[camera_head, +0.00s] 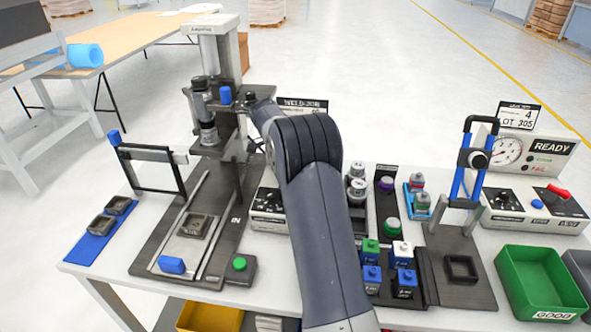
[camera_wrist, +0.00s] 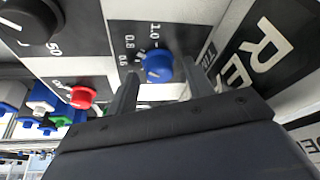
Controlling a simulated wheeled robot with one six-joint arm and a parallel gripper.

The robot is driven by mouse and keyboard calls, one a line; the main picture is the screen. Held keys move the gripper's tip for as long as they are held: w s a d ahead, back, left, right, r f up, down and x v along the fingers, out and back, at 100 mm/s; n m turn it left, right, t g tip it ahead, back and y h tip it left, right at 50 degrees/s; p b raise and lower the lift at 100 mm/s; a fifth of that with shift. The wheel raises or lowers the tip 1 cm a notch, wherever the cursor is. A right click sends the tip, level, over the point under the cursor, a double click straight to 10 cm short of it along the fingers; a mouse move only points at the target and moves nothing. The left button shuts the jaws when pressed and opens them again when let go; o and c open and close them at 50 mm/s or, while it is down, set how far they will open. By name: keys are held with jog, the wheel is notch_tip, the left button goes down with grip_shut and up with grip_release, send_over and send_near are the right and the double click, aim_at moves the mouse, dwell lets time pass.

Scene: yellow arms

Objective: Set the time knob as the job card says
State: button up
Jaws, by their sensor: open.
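In the wrist view a blue knob (camera_wrist: 158,67) sits on a white panel with a dial scale reading about 0.8 and 1.0. My gripper (camera_wrist: 159,72) is open, with one finger on each side of this knob; I cannot tell whether they touch it. The knob's pointer is hard to read. A red knob (camera_wrist: 82,97) and a large black knob (camera_wrist: 28,22) with a 50 mark are beside it. In the head view the job card (camera_head: 303,104) headed WELD-JOB is mostly hidden behind my arm. The weld control box (camera_head: 268,222) is partly hidden, and so is my gripper.
A black sign with white letters (camera_wrist: 265,45) is close right of the fingers. In the head view, a welding press (camera_head: 212,60) stands left of my arm. Racks of small parts, a tester (camera_head: 540,165) and a green bin (camera_head: 540,285) are right of it.

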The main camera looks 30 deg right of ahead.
jog(key=shift+r, duration=0.1)
notch_tip(320, 180, up, 10)
dwell(0.4)
jog(key=s+n+t+y+p, duration=0.2)
jog(key=n+t+p, duration=0.1)
jog(key=n, duration=0.7)
jog(key=s+n+t+y+p, duration=0.2)
jog(key=s+n+p, duration=0.1)
jog(key=n, duration=0.6)
jog(key=p+x, duration=0.1)
jog(key=x, duration=1)
jog(key=shift+w+p, duration=0.25)
jog(key=shift+p, duration=0.15)
jog(key=shift+c, duration=0.4)
jog(key=c, duration=0.9)
